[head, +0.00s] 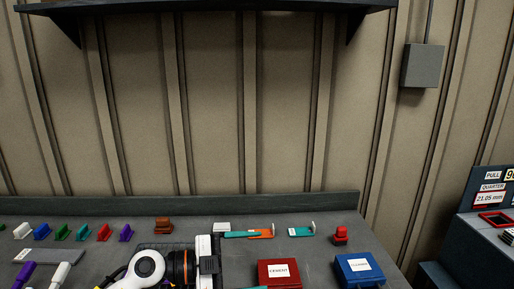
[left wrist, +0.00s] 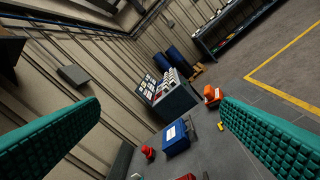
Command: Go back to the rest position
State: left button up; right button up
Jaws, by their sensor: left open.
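My left gripper (head: 262,261) reaches in from the bottom middle of the head view, over the workbench, pointing right. Its two teal fingers are spread wide apart with nothing between them. In the left wrist view the same open fingers (left wrist: 160,102) frame the left and right sides, and no object is held. My right gripper is not seen in either view.
The bench (head: 330,266) holds a red box (head: 279,282), a blue box (head: 357,285), a red button-like piece (head: 340,236) and several coloured pieces at the left. A dark shelf (head: 205,5) hangs above. The wall behind is bare up to the grey box (head: 423,66).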

pick_arm(q)
jog(key=a+r+n+t+y, duration=0.1)
jog(key=a+n+t+y, duration=0.8)
jog(key=n+t, duration=0.8)
jog(key=s+a+f+n+g+y, duration=0.25)
jog(key=a+f+y, duration=0.2)
jog(key=f, duration=0.25)
jog(key=s+a+f+n+g+y, duration=0.25)
jog(key=a+f+n+y, duration=0.2)
jog(key=f, duration=0.25)
jog(key=s+a+f+m+g+h, duration=0.1)
jog(key=s+f+g, duration=0.55)
jog(key=s, duration=0.45)
jog(key=s+f+m+g, duration=0.1)
jog(key=s+f+g, duration=0.55)
jog(key=s, duration=0.45)
jog(key=s+f+b+x, duration=0.1)
jog(key=s+b+x, duration=0.2)
jog(key=x, duration=1.2)
jog(key=s+b+x, duration=0.3)
jog(key=x, duration=1.1)
jog(key=s+a+f+b, duration=0.1)
jog(key=s+f+b, duration=0.1)
jog(key=s+f, duration=0.6)
jog(key=s+a+f+g+b, duration=0.1)
jog(key=s+a+f+b, duration=0.1)
jog(key=s+f, duration=0.7)
notch_tip(320, 180, down, 5)
jog(key=shift+f, duration=0.2)
